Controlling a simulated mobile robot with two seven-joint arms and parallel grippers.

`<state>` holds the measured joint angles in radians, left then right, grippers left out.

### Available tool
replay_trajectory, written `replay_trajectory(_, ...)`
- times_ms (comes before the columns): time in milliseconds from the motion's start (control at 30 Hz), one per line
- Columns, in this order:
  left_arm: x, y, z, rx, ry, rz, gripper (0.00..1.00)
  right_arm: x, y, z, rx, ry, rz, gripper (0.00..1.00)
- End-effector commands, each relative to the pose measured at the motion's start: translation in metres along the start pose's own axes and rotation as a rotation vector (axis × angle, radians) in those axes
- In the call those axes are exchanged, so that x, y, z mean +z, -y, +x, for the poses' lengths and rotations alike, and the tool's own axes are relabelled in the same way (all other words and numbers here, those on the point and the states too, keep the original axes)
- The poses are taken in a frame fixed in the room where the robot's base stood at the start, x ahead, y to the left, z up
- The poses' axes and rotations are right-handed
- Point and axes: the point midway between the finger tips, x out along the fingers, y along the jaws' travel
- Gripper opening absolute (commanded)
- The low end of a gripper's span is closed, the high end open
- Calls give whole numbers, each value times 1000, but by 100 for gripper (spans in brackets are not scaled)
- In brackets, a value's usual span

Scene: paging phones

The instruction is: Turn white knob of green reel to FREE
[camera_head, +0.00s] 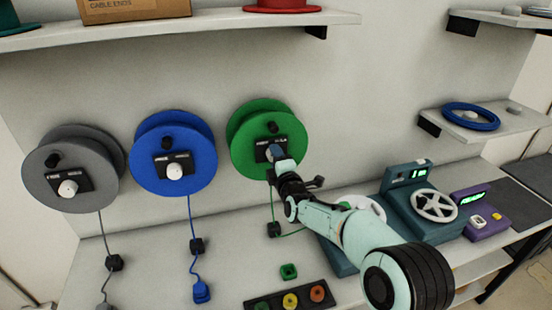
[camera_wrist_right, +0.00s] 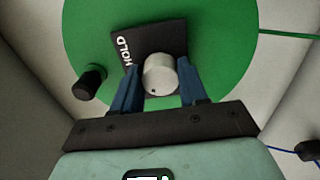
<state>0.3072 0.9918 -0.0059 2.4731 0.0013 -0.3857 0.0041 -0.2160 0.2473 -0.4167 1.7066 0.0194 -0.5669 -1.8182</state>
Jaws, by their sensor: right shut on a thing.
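The green reel (camera_head: 243,155) hangs on the wall, right of the blue and grey reels. It also fills the right wrist view (camera_wrist_right: 225,40). Its black label plate (camera_wrist_right: 140,35) reads HOLD at its left end; the FREE lettering is not readable there. The white knob (camera_wrist_right: 160,75) sits between the blue fingers of my right gripper (camera_wrist_right: 158,84), which is shut on it. A small dark dot shows low on the knob. In the head view my right gripper (camera_head: 276,154) covers the knob. My left gripper is not in view.
The blue reel (camera_head: 150,180) and grey reel (camera_head: 90,196) have similar white knobs. A dark crank handle (camera_wrist_right: 90,84) sticks out beside the green reel's plate. Below, teal (camera_head: 400,200) and purple (camera_head: 482,228) devices stand on the table. A shelf (camera_head: 225,25) runs above.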

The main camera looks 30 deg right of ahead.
Motion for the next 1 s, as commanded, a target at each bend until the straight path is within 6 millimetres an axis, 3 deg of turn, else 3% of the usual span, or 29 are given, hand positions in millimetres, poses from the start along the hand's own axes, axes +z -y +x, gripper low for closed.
replay_trajectory(167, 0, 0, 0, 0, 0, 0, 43, 0, 0, 0, 1, 0, -3, 12)
replay_trajectory(200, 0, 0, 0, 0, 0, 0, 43, 0, 0, 0, 1, 0, -3, 49)
replay_trajectory(267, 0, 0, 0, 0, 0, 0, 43, 0, 0, 0, 1, 0, -3, 68)
replay_trajectory(667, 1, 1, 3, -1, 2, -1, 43, 0, 0, -7, 1, -1, 0, 68)
replay_trajectory(767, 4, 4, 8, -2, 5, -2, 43, 0, 0, -21, 1, -1, 2, 68)
replay_trajectory(1000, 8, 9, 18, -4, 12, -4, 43, 0, 0, -74, 0, -2, 4, 68)
